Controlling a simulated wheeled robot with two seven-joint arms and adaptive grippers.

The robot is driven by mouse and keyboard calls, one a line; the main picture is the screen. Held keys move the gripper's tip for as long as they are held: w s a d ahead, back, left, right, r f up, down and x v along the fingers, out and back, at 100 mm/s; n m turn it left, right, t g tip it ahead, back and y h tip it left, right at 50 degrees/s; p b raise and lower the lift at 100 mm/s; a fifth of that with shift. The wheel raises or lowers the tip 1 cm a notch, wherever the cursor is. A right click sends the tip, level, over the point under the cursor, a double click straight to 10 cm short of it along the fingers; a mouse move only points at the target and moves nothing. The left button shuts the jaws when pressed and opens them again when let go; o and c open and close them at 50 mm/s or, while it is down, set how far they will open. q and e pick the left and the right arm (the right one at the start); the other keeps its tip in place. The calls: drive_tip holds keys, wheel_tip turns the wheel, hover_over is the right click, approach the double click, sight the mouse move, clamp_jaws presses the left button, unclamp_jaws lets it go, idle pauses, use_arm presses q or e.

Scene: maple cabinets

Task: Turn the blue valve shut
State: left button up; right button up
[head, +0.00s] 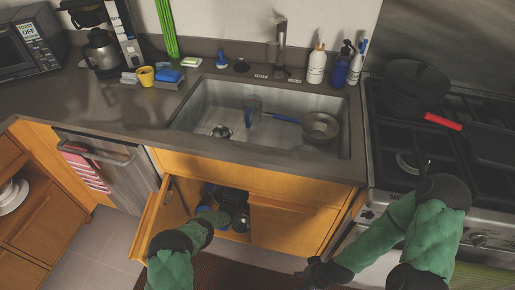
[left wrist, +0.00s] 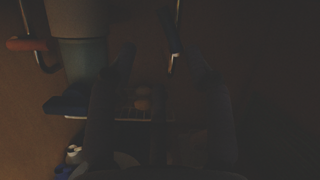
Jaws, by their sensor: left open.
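I cannot make out the blue valve for certain in either view. My left arm reaches through the open cabinet door under the sink. My left gripper (left wrist: 155,55) is open inside the dark cabinet, its two dark fingers apart with nothing clear between them. In the head view it is hard to separate from the dark things in the cabinet. A thin pipe or rod (left wrist: 177,30) with a bright end shows near the right fingertip. My right gripper (head: 314,272) is low in front of the cabinets, too small and dark to read.
The cabinet door (head: 155,222) stands open left of my arm. In the left wrist view, a grey container (left wrist: 85,60), a red-handled item (left wrist: 25,44) and a dark blue item (left wrist: 66,105) crowd the left side. The sink (head: 190,117) is above; the stove (head: 408,150) is at right.

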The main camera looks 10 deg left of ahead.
use_arm(q)
drive_tip(key=shift+m, duration=0.3)
drive_tip(key=shift+d+r+b+x, duration=0.15)
drive_tip(key=shift+b+x, duration=1.05)
drive_tip(key=shift+x, duration=1.6)
drive_tip(key=shift+d+r+b+x, duration=0.15)
drive_tip(key=shift+b+x, duration=1.05)
drive_tip(key=shift+x, duration=1.6)
drive_tip(key=shift+s+a, duration=0.15)
drive_tip(key=shift+r, duration=0.1)
clamp_jaws()
